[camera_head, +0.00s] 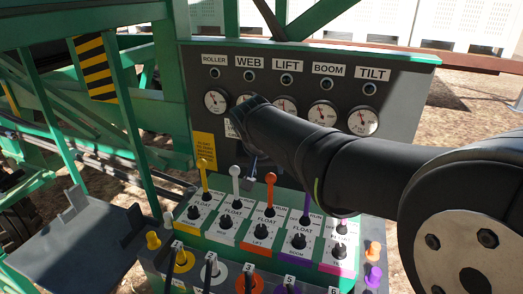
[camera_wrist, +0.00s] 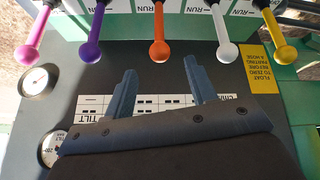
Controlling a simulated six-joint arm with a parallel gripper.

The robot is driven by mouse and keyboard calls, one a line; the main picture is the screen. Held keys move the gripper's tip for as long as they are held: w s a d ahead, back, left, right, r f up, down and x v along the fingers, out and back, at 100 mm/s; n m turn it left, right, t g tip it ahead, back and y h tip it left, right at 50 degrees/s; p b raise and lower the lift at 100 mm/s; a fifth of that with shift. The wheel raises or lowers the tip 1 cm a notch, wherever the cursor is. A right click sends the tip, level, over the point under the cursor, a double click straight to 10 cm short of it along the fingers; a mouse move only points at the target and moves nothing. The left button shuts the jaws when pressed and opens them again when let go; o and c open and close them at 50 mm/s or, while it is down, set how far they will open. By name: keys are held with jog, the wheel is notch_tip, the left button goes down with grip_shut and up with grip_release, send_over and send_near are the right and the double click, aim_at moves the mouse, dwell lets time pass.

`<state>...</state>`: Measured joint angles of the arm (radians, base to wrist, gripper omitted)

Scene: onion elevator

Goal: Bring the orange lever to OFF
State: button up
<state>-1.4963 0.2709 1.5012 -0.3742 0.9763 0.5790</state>
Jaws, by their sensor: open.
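The orange lever (camera_head: 271,179) stands upright in the middle of a row of coloured levers, above the LIFT plate. In the wrist view its round orange knob (camera_wrist: 162,51) hangs from the top edge, with a RUN label beside its shaft. My gripper (camera_wrist: 157,73) is open and empty, its two blue-grey fingers pointing toward the orange knob. The knob appears between and beyond the fingertips, apparently not touched. In the head view my dark arm reaches in from the right, and the fingers (camera_head: 252,168) show only partly near the white and orange levers.
White (camera_head: 235,172) and yellow (camera_head: 202,164) levers stand left of the orange one; purple (camera_head: 307,204) and pink levers stand right, partly behind my arm. A panel (camera_head: 410,95) with several gauges rises behind.

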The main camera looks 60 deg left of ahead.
aim_at(270, 178)
jog(key=v, duration=1)
jog(key=x, duration=1.7)
jog(key=shift+w, duration=0.1)
jog(key=shift+r, duration=0.1)
